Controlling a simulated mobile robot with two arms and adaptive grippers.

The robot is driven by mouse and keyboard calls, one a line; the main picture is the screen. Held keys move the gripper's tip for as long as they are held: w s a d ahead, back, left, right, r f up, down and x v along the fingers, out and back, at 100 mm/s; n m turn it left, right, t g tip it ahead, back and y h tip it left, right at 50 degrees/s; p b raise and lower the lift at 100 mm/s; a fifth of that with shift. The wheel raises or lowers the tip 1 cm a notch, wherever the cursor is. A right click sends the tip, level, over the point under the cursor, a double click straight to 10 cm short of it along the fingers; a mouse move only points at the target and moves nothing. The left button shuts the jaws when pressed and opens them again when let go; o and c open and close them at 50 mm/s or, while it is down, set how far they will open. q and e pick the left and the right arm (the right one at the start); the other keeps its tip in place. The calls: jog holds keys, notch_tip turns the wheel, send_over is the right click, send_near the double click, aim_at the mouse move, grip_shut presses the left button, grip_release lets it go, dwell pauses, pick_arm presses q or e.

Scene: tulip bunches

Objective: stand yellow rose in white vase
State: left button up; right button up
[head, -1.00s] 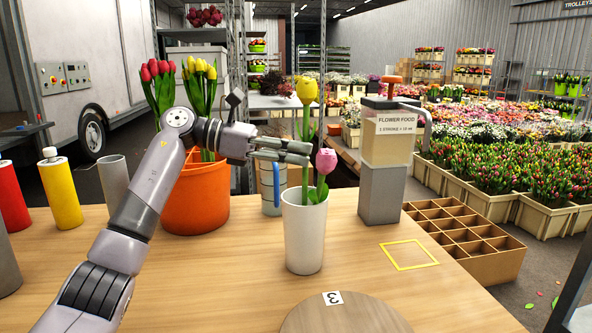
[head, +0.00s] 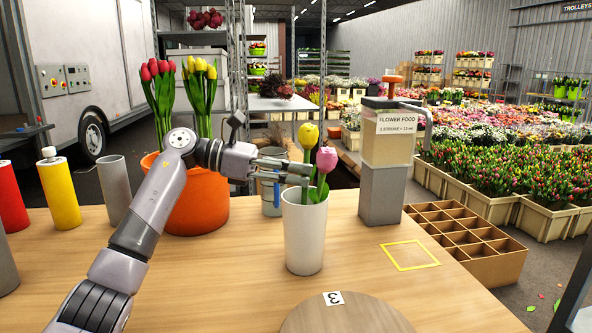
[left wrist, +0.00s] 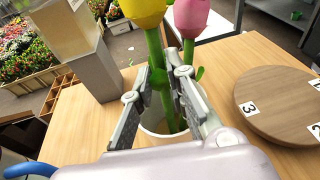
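The white vase (head: 304,240) stands upright on the wooden table, with a pink flower (head: 326,159) in it. The yellow rose (head: 308,135) is upright beside the pink flower, its bloom slightly higher and to the left. My left gripper (head: 305,173) is just above the vase rim, its fingers closed around the rose's stem. In the left wrist view the gripper (left wrist: 164,76) has the yellow rose's stem (left wrist: 156,60) between its fingertips, and the stem runs down into the vase mouth (left wrist: 150,126). The stem's lower end is hidden. My right gripper is not in view.
An orange bucket (head: 200,205) with red and yellow tulips stands left of the vase. A flower food dispenser (head: 388,145) stands behind right. A round board (head: 345,318) marked 3 lies in front. A yellow outlined square (head: 409,255) marks clear table at right.

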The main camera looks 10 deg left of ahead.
pick_arm(q)
jog(key=shift+o, duration=1.2)
jog(key=r+p+v, duration=0.1)
jog(key=v, duration=1.1)
jog(key=shift+r+p, duration=0.2)
jog(key=shift+p, duration=0.2)
jog(key=shift+r, duration=0.1)
